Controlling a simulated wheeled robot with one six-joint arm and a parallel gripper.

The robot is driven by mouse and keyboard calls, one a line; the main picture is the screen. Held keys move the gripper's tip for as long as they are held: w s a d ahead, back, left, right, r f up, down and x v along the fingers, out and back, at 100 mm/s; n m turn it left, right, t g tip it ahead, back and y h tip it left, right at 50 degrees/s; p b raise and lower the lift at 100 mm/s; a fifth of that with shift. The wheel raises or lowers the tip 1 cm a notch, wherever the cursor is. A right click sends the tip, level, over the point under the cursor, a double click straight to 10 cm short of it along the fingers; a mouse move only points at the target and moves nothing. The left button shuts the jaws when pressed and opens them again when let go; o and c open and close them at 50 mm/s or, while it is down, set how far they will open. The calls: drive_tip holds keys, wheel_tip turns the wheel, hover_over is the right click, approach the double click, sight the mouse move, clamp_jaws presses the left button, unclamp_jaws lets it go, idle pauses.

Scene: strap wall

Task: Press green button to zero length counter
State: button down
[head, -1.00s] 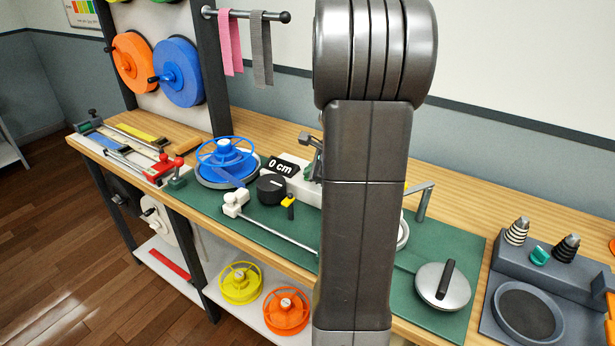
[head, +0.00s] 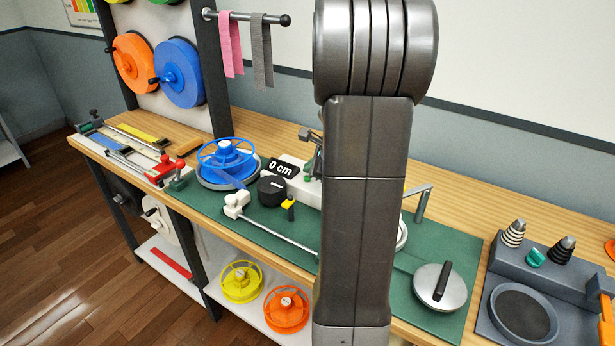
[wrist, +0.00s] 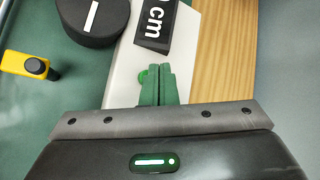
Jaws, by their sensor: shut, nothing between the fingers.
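The green button (wrist: 143,76) shows in the wrist view on the white counter housing (wrist: 122,85), partly covered by my fingertips. My gripper (wrist: 159,70) is shut and empty, its green fingers side by side right at the button. Whether they touch or press it I cannot tell. The black counter display (head: 283,168) reads "0 cm" in the head view; in the wrist view the display (wrist: 155,22) shows only part of its text. In the head view a bit of green (head: 307,177) shows by the housing, and my arm hides much of this area.
A black knob (head: 271,190) and a yellow-and-black piece (head: 289,204) sit close to the housing. A blue reel (head: 228,160) stands to the left. A round silver plate with a black handle (head: 439,288) lies on the green mat to the right.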

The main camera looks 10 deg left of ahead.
wheel_tip(320, 180, up, 5)
drive_tip(key=p, duration=0.4)
drive_tip(key=shift+p, duration=0.35)
idle(0.4)
